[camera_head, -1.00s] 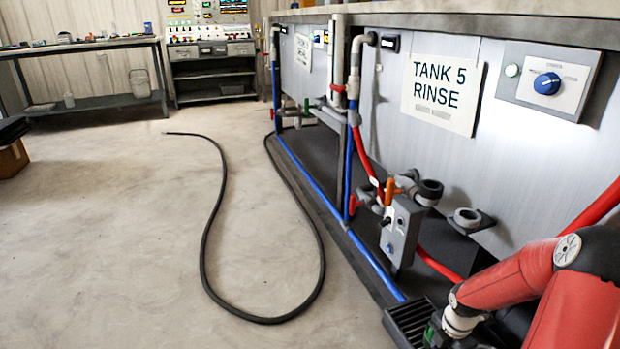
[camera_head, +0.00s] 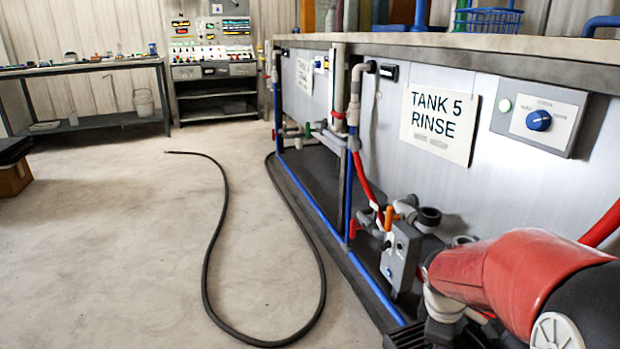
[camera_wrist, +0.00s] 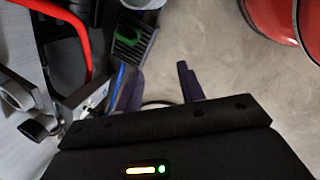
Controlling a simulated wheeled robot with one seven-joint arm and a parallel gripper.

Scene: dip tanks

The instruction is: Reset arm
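My gripper (camera_wrist: 160,86) shows in the wrist view with its two dark fingers apart. Nothing is between them but the pale floor and part of a dark hose. My red arm reaches in from the lower right of the head view, in front of the tank front. The gripper itself does not show in the head view. In the wrist view a dark grate (camera_wrist: 128,48) with a green part on it lies beyond the fingers, and a red hose (camera_wrist: 82,28) runs at the upper left.
The tank front with the "TANK 5 RINSE" sign (camera_head: 439,124) stands on the right, with a blue knob (camera_head: 538,120). A grey valve box (camera_head: 401,257) and pipes stand low beside my arm. A black hose (camera_head: 208,262) loops on the otherwise open floor. A workbench (camera_head: 85,67) is far left.

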